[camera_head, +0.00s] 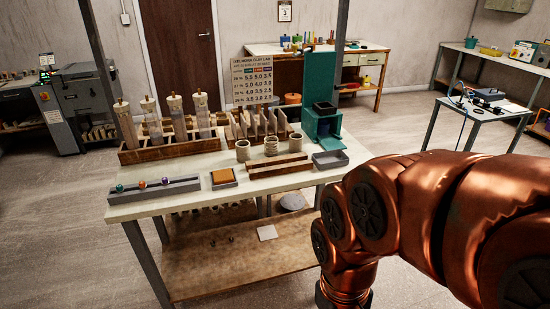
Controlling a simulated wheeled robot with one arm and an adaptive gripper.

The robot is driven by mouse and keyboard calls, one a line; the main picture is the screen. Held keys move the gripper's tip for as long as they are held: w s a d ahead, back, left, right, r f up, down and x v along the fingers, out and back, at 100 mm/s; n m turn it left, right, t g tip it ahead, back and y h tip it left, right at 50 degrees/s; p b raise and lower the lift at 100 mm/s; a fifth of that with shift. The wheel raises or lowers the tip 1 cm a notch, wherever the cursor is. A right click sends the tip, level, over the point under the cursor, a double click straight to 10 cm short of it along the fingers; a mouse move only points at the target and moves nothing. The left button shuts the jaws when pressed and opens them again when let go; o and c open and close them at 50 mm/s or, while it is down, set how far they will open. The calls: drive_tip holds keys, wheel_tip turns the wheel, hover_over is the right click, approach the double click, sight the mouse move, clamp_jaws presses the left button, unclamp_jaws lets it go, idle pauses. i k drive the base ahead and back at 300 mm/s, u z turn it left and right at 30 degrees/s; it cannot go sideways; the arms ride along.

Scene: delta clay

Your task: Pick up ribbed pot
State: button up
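Three small clay pots stand upright in a row on the near worktable (140,207): a left pot (243,151), a middle pot (271,146) and a right pot (296,143). The middle pot seems to have bands around its side, but they are too small for me to tell surely which one is ribbed. My copper arm fills the right side of the view, to the right of the pots and nearer to me. It bends down to the bottom edge, and my gripper is out of the picture.
A wooden block (278,166) lies in front of the pots. A grey tray (330,160) is to their right, and a green press (321,121) stands behind it. A wooden rack with tall cylinders (200,108) is at the left. Open floor (60,230) lies left of the table.

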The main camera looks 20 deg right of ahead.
sight(270, 149)
drive_tip(key=u, duration=0.5)
drive_tip(key=i, duration=1.2)
drive_tip(key=z, duration=0.35)
